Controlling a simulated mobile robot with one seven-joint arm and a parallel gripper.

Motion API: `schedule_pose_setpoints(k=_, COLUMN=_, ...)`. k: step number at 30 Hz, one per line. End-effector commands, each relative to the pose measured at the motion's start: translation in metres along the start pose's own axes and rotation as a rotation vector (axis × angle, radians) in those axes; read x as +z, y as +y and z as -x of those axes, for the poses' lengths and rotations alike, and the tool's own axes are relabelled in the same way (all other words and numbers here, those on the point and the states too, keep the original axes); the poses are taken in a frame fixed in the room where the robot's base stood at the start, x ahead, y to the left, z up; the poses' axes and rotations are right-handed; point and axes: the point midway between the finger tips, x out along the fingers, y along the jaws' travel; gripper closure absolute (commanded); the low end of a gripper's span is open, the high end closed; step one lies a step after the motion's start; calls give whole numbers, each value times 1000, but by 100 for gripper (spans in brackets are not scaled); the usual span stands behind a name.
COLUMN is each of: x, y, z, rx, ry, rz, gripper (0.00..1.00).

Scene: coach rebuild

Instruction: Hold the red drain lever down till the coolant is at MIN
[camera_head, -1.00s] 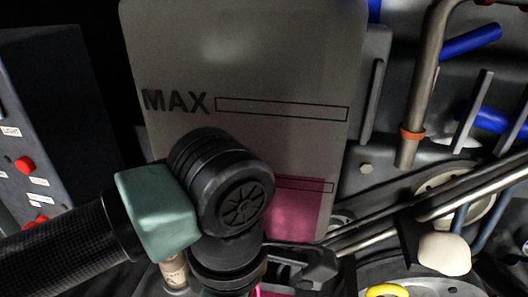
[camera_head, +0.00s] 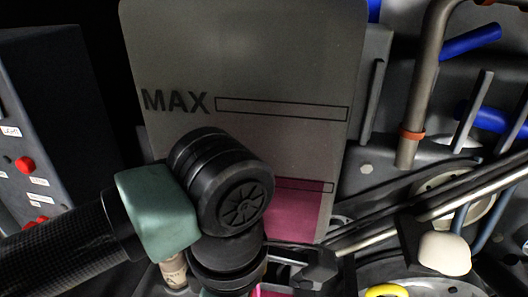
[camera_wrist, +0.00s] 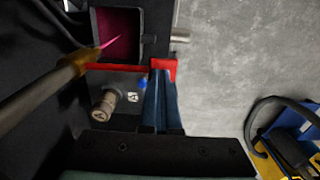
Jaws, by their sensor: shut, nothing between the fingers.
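The coolant tank (camera_head: 245,60) stands in the middle of the head view, with MAX and an empty bar printed on it. Pink coolant (camera_head: 297,215) shows low in the tank, its top at about the lower bar (camera_head: 310,186). My arm hides the word by that bar and part of the coolant. In the wrist view, the red lever (camera_wrist: 118,67) runs across under a dark open container. My gripper (camera_wrist: 164,76) is shut and empty, its blue fingertips at the lever's right end, seemingly touching it. A thin pink stream (camera_wrist: 112,41) shows at the container, which holds pink liquid (camera_wrist: 122,25).
A dark control box (camera_head: 40,130) with red buttons stands at the left. Pipes, blue hoses (camera_head: 470,42) and a white knob (camera_head: 444,253) crowd the right. In the wrist view, a brass-coloured fitting (camera_wrist: 105,104) sits left of the fingers, and bare grey floor (camera_wrist: 240,60) lies right.

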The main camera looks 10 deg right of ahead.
Motion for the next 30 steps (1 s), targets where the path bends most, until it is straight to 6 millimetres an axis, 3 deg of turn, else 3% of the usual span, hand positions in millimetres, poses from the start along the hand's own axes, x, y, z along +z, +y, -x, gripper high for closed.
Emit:
schedule_pose_setpoints(k=17, x=0, y=0, z=2, rx=0, ry=0, rz=0, gripper=100)
schedule_pose_setpoints(k=30, x=0, y=0, z=62, rx=0, ry=1, rz=0, gripper=100)
